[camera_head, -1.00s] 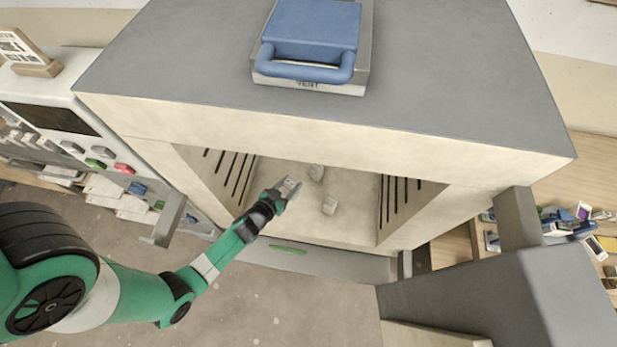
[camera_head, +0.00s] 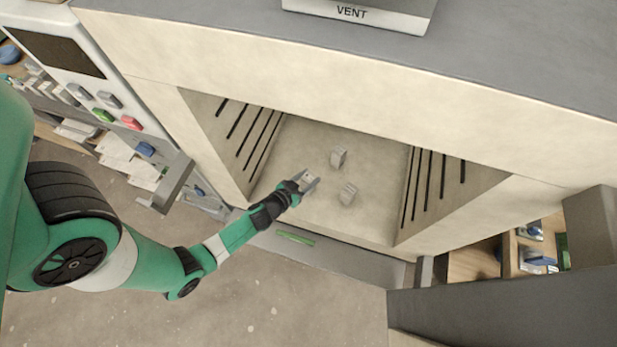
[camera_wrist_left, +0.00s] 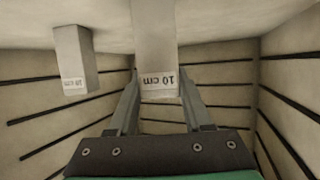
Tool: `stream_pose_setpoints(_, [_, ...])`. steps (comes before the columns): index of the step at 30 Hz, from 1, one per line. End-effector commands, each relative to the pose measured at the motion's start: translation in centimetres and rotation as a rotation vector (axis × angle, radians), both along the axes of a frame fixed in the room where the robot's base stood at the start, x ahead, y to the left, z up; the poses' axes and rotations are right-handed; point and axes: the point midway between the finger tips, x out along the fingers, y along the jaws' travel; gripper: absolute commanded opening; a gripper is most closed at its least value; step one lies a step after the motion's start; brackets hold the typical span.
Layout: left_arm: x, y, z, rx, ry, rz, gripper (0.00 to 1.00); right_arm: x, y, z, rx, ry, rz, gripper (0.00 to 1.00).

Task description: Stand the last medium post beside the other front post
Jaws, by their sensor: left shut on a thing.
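My left gripper (camera_head: 307,181) is inside the kiln chamber, low over its floor (camera_head: 308,139) at the front left. It is shut on a pale post, which in the left wrist view (camera_wrist_left: 156,45) is marked "10 cm" and sits between the fingers. I cannot tell whether its end touches the floor. One pale post (camera_head: 348,194) stands at the front, right of the gripper and apart from it. Another pale post (camera_head: 338,157) stands farther back. The left wrist view shows one other post (camera_wrist_left: 72,55), with a similar label. My right gripper is not in view.
Slotted side walls (camera_head: 245,135) and (camera_head: 428,185) bound the chamber, and the kiln's top front edge (camera_head: 350,100) overhangs it. The front is open. The floor right of the posts is clear. A grey handle-like bracket (camera_head: 172,182) sticks out at left.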

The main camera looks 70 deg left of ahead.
Motion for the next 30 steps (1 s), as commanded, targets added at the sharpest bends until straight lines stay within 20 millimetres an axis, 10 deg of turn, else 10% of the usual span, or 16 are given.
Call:
stream_pose_setpoints(2, [0.0, 0.0, -0.4, 0.002, -0.001, 0.0, 0.0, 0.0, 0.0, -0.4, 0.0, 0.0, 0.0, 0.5])
stream_pose_setpoints(3, [0.0, 0.0, -0.2, 0.001, 0.0, 0.0, 0.57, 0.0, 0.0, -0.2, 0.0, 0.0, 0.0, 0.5])
stream_pose_setpoints(7, [0.0, 0.0, -0.2, 0.0, 0.0, 0.0, 0.8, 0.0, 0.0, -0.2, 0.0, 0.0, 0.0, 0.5])
stream_pose_setpoints(18, [-0.2, -0.1, 0.3, -0.001, 0.0, 0.0, 0.8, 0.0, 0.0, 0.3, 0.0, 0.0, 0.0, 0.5])
stream_pose_setpoints(30, [-7.3, -4.2, 3.3, -0.002, 0.002, -0.001, 0.8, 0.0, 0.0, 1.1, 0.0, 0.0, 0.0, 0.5])
